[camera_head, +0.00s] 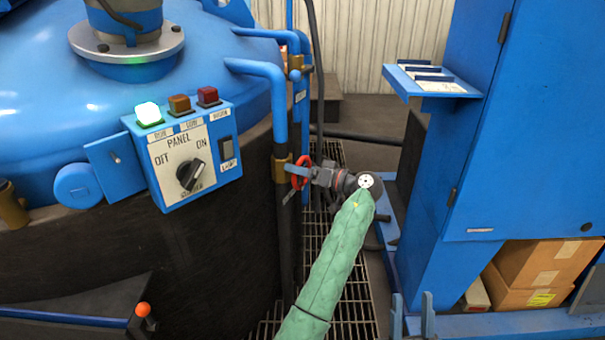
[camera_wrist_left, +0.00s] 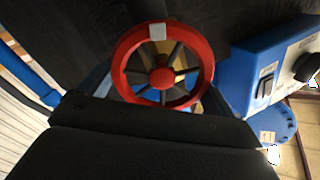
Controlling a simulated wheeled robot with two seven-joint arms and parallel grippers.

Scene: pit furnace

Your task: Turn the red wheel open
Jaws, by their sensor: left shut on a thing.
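The red wheel (camera_head: 300,172) is seen nearly edge-on in the head view, beside the blue vertical pipe. In the left wrist view the red wheel (camera_wrist_left: 121,67) shows face-on, with dark spokes, a red hub and a pale mark on its rim. My left gripper (camera_head: 314,176), on the green-sleeved arm, is at the wheel's right side and shut on it. My right gripper is not seen.
A blue control panel (camera_head: 187,160) with a green lamp (camera_head: 148,113) lit stands left of the wheel on the large furnace (camera_head: 60,60). A tall blue cabinet (camera_head: 525,110) with a shelf (camera_head: 440,82) stands right. Grating (camera_head: 350,300) covers the floor between.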

